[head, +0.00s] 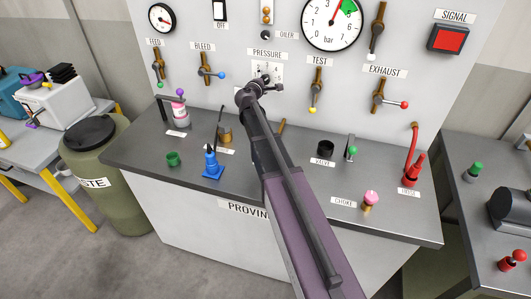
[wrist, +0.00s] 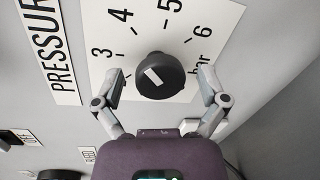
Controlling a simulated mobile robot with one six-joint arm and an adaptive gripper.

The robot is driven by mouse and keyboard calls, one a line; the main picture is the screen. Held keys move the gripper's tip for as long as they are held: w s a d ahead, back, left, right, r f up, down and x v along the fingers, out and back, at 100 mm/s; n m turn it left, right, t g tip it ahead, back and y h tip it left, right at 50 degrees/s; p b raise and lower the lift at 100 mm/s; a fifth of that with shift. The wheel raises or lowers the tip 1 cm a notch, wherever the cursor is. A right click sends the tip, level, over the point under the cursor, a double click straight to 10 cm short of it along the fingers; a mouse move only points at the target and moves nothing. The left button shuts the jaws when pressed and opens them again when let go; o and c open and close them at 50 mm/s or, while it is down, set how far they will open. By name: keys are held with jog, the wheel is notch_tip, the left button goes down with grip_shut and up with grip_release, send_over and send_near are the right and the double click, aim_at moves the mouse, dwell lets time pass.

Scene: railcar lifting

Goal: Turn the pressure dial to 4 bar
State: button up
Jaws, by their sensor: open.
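The pressure dial (wrist: 170,78) is a round black knob with a white pointer bar, on a white scale plate (wrist: 215,20) marked 3 to 6 and "bar" in the wrist view. The bar points up and left, roughly between 3 and 4; its exact reading is hard to tell. My gripper (wrist: 160,76) is open, with one finger on each side of the knob and a visible gap at both. In the head view my gripper (head: 258,88) is at the plate (head: 277,70) under the PRESSURE label and hides most of the knob.
A large gauge (head: 333,20) above has its red needle near a green zone. The BLEED valve (head: 208,71) is left, the TEST valve (head: 317,90) right. Below, the bench (head: 290,170) holds a blue jack (head: 212,165), a black cup (head: 325,149) and other parts.

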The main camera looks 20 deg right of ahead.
jog(key=n+h+b, duration=0.1)
jog(key=n, duration=0.5)
jog(key=shift+f, duration=0.1)
jog(key=n+h+b, duration=0.1)
jog(key=n, duration=0.5)
jog(key=v, duration=1.4)
jog(key=s+f+m+g+y+p, duration=0.3)
jog(key=s+f+m+g+y, duration=0.1)
jog(key=s+m, duration=0.5)
jog(key=s+f+m+g+y+p, duration=0.4)
jog(key=s+f+m+g, duration=0.1)
jog(key=s+m, duration=0.5)
jog(key=shift+s+f+m+g, duration=0.15)
jog(key=shift+m+g, duration=0.45)
jog(key=shift+g, duration=0.2)
jog(key=s+a+f+m+g+y, duration=0.2)
jog(key=s+a+m+y, duration=0.2)
jog(key=s+a+m, duration=0.1)
jog(key=shift+s+a+y, duration=0.3)
jog(key=shift+s+a, duration=0.15)
jog(key=shift+s, duration=0.65)
